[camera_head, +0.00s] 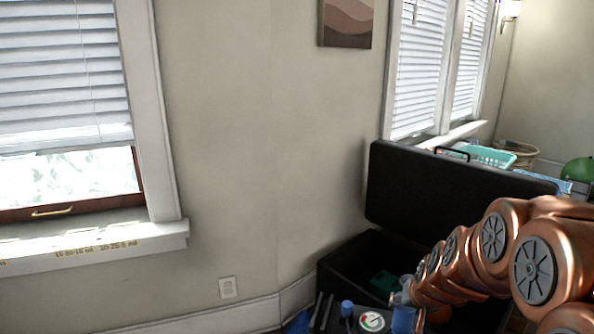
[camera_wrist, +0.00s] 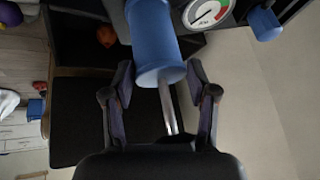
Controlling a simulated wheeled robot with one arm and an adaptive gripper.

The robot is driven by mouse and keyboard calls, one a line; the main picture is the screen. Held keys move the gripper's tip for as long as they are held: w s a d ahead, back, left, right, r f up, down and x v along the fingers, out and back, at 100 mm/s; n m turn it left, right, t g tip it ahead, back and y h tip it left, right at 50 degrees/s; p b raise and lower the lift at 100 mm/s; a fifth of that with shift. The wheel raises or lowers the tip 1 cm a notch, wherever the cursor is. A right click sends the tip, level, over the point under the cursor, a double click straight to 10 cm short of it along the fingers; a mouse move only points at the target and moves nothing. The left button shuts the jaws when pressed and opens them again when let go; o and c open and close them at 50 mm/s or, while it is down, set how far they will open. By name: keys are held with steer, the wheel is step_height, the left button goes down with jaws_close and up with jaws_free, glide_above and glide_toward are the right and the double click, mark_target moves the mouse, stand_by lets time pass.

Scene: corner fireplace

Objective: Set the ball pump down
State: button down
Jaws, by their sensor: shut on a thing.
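The ball pump shows in the wrist view as a blue cylinder (camera_wrist: 155,42) with a silver rod and a round gauge (camera_wrist: 207,12). In the head view its gauge (camera_head: 371,321) and blue parts (camera_head: 403,320) show at the bottom edge, in front of an open black chest (camera_head: 345,272). My gripper (camera_wrist: 163,88) is shut on the pump, with a finger on each side of the lower end of the blue cylinder. The exact contact is hard to see. The pump's lower part is cut off in the head view, so I cannot tell whether it touches anything.
The chest's raised lid (camera_head: 440,190) stands behind its dark interior, which holds a green item (camera_head: 385,281). A turquoise basket (camera_head: 485,156), a wicker basket (camera_head: 518,152) and a green ball (camera_head: 578,170) are beyond the lid. A wall with an outlet (camera_head: 228,287) is left of the chest.

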mark_target(365, 316)
steer(key=w+a+r+n+y, duration=0.2)
steer(key=w+a+r+n, duration=0.2)
steer(key=a, duration=0.4)
steer(key=shift+w+r, duration=0.5)
steer(key=shift+r, duration=0.45)
step_height(365, 316, down, 10)
steer(key=b, duration=1)
steer(key=shift+a+f, duration=0.1)
steer(key=shift+f, duration=0.1)
step_height(365, 316, up, 28)
steer(key=w+p, duration=0.2)
steer(key=p, duration=3.1)
steer(key=shift+w+r, duration=0.15)
steer(key=shift+w, duration=0.25)
